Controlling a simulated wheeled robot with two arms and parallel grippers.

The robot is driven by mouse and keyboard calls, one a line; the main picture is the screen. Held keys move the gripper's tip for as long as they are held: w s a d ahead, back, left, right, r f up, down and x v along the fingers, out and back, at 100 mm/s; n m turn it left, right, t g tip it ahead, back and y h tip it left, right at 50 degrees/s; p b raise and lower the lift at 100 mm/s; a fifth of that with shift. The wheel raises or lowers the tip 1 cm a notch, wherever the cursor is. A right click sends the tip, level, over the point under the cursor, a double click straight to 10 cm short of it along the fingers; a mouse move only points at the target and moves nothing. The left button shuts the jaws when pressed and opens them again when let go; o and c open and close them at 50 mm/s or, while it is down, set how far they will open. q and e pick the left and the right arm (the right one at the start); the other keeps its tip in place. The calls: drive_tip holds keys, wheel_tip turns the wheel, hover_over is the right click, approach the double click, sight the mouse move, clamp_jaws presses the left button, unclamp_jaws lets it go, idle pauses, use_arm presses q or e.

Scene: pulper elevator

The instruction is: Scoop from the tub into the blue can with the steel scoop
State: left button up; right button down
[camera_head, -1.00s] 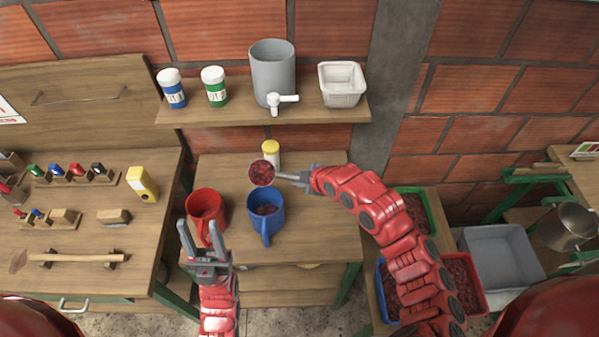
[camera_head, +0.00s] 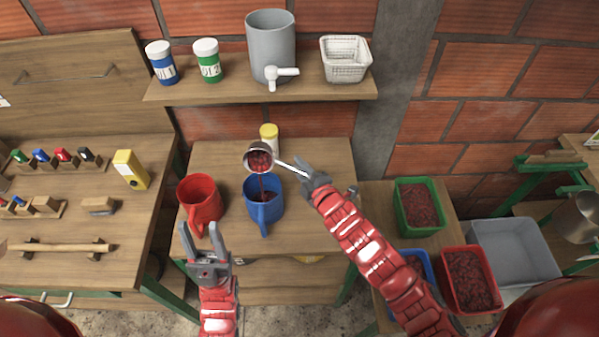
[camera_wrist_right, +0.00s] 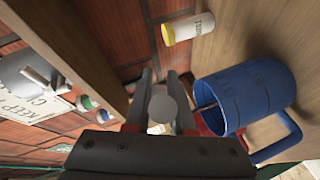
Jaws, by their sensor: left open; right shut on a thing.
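My right gripper (camera_head: 309,180) is shut on the handle of the steel scoop (camera_head: 257,150). The scoop is tilted above the blue can (camera_head: 264,212), with dark red contents in its bowl. A thin dark red stream runs from the scoop down into the can, which stands upright on the small table. The can also shows in the right wrist view (camera_wrist_right: 248,95), beside my gripper (camera_wrist_right: 160,90). Red-filled tubs stand at the right: green (camera_head: 400,208), red (camera_head: 446,283) and blue (camera_head: 428,264). My left gripper (camera_head: 206,240) is open and empty in front of the red mug.
The red mug (camera_head: 201,200) stands left of the blue can. A yellow-capped jar (camera_head: 269,138) stands behind the scoop. The shelf (camera_head: 220,91) above holds two jars, a grey tapped container (camera_head: 270,45) and a white basket (camera_head: 345,60). An empty grey bin (camera_head: 515,250) is far right.

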drive_tip(key=shift+s+r+n+t+y+b, duration=0.2)
drive_tip(key=shift+n+t+y+b, duration=0.6)
drive_tip(key=shift+b, duration=2.85)
drive_tip(key=shift+s+f+n+t+y+b, duration=0.1)
drive_tip(key=shift+s+n+t+y+b, duration=0.25)
drive_tip(key=shift+t+b, duration=2.05)
drive_tip(key=shift+s+r+n+g+y+b, duration=0.15)
drive_tip(key=shift+n+g+y+b, duration=0.3)
drive_tip(key=shift+b, duration=4.45)
drive_tip(key=shift+r+n+t+b, duration=0.2)
drive_tip(key=shift+n+t+b, duration=0.3)
drive_tip(key=shift+b, duration=0.45)
drive_tip(key=shift+s+r+y, duration=0.1)
drive_tip(key=shift+r+y, duration=0.1)
drive_tip(key=shift+y, duration=0.2)
